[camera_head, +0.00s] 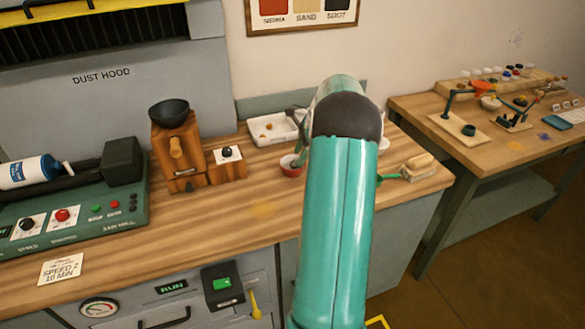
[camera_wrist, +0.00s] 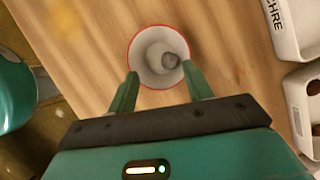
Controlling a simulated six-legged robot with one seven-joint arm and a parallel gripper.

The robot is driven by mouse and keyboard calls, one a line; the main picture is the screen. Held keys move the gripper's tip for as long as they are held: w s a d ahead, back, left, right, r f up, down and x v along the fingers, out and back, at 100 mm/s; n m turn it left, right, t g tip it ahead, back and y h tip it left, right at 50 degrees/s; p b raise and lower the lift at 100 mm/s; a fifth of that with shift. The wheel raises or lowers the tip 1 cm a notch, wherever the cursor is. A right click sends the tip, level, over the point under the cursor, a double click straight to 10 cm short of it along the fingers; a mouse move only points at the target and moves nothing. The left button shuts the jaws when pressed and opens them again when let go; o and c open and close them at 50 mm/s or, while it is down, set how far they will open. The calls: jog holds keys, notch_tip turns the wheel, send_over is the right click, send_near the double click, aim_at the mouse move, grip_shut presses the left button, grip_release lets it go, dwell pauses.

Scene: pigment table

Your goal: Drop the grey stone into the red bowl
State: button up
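The red bowl (camera_wrist: 133,58) has a red rim and a pale inside in the wrist view. It also shows on the wooden bench in the head view (camera_head: 291,170), partly hidden by my arm. The grey stone (camera_wrist: 170,61) shows within the bowl's rim, right of its middle; I cannot tell whether it touches the bottom. My gripper (camera_wrist: 160,73) is open above the bowl's near side, one finger at each side, with both fingers apart from the stone. In the head view my arm hides most of the gripper, and the stone does not show.
A white tray (camera_head: 262,128) with small lumps lies behind the bowl. White labelled trays (camera_wrist: 288,40) stand at the right of the wrist view. A wooden grinder (camera_head: 178,150) stands left of the bowl, and a brush (camera_head: 420,168) lies to the right.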

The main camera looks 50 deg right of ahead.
jog(key=shift+r, duration=0.1)
jog(key=v, duration=1.3)
jog(key=shift+d+r, duration=0.2)
jog(key=shift+r, duration=0.05)
jog(key=shift+s, duration=0.1)
jog(key=w+a+r+n+h, duration=0.1)
jog(key=w+a+r+n, duration=0.2)
jog(key=a, duration=0.7)
jog(key=a+r+n, duration=0.3)
jog(key=a+n, duration=0.2)
jog(key=a, duration=0.5)
jog(key=w+a+r+n+h, duration=0.1)
jog(key=w+a+r+n, duration=0.2)
jog(key=a, duration=0.6)
jog(key=s+a+f+n+t, duration=0.1)
jog(key=s+a+f+n, duration=0.2)
jog(key=s+a+n, duration=0.5)
jog(key=s+a+f+n+t+h, duration=0.1)
jog(key=s+a+f+n, duration=0.3)
jog(key=s+a+n, duration=0.4)
jog(key=a, duration=0.7)
jog(key=shift+a, duration=0.3)
